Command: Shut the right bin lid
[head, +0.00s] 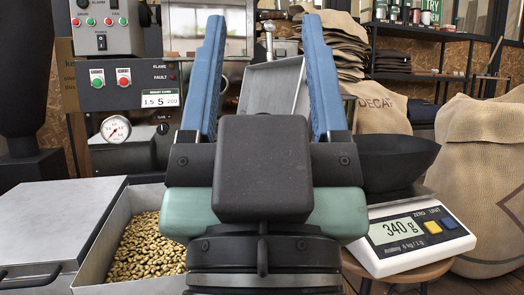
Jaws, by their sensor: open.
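My gripper (262,24) is in the middle of the head view, its two blue fingers pointing up and spread wide, with nothing held. An open grey bin (92,268) with golden-brown beans (150,250) stands at the lower left; my gripper's body hides its right side. A grey panel (276,88), which looks like this bin's raised lid, shows tilted up behind and between the fingers. Its lower part and any handle are hidden, and I cannot tell whether a finger touches it. To the left, a flat grey lid (55,218) with a dark handle (30,276) lies shut.
A scale (418,234) reading 340 g, with a black pan (398,165), stands on a wooden stool (418,270) at the right. A large burlap sack (480,180) is beyond it. A roaster panel (120,88) with buttons and a gauge (115,129) is behind the bins.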

